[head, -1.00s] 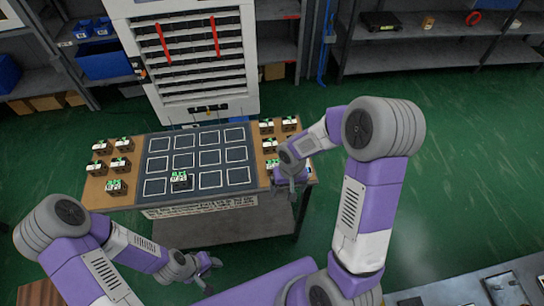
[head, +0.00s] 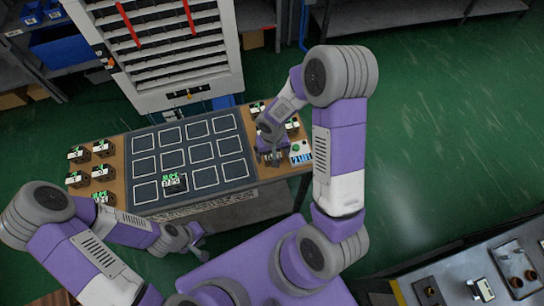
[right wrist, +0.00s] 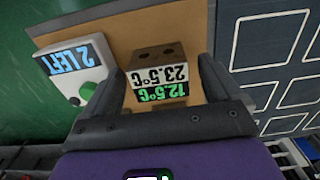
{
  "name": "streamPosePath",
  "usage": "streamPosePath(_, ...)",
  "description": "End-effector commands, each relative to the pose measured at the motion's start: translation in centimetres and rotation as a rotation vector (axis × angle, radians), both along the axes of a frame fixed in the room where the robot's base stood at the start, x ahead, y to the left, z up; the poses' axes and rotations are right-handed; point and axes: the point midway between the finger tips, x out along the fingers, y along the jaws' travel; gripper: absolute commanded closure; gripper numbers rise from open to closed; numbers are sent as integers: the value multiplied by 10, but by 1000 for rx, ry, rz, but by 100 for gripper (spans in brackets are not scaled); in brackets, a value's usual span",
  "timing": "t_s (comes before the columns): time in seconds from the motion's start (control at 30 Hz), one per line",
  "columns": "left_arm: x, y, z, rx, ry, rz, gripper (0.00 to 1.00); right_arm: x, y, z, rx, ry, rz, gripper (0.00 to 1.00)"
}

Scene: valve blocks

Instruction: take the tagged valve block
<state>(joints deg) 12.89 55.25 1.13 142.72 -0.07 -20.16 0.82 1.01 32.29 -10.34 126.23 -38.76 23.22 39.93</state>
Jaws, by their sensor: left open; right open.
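In the right wrist view a brown valve block (right wrist: 158,62) with two dark holes carries a white "23.5°C" label and a green "12.5°C" label, both upside down. My right gripper (right wrist: 162,76) is open, with one finger on each side of this block in the picture; I cannot tell the height gap. In the head view my right gripper (head: 268,158) is over the table's right end. One labelled block (head: 175,183) stands on the dark mat's front row. Several more blocks (head: 103,148) stand at the left end. My left gripper (head: 195,240) is open and empty in front of the table.
A white box (head: 300,152) with a green button and a blue "2 LEFT" display (right wrist: 70,62) stands beside the right-hand blocks. The dark mat (head: 190,145) has white outlined squares, mostly empty. A tall white rack (head: 165,50) stands behind. Another bench (head: 470,270) is at lower right.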

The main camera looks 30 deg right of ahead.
Motion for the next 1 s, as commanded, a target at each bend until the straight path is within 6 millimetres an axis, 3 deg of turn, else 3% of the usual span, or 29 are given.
streamPosePath(0.1, 0, 0, -3, 0, 0, 0, 57, 0, 0, -11, 0, 0, 1, 8)
streamPosePath(0.37, 0, 0, -2, 0, 0, 0, 57, 0, 0, -12, 1, -2, 0, 10)
streamPosePath(0.9, 0, 0, -2, 0, 0, 0, 57, 0, 0, -11, 1, -1, 0, 93)
streamPosePath(1.0, 0, 0, -2, 0, 0, 0, 57, 1, 0, -11, 0, -4, 1, 100)
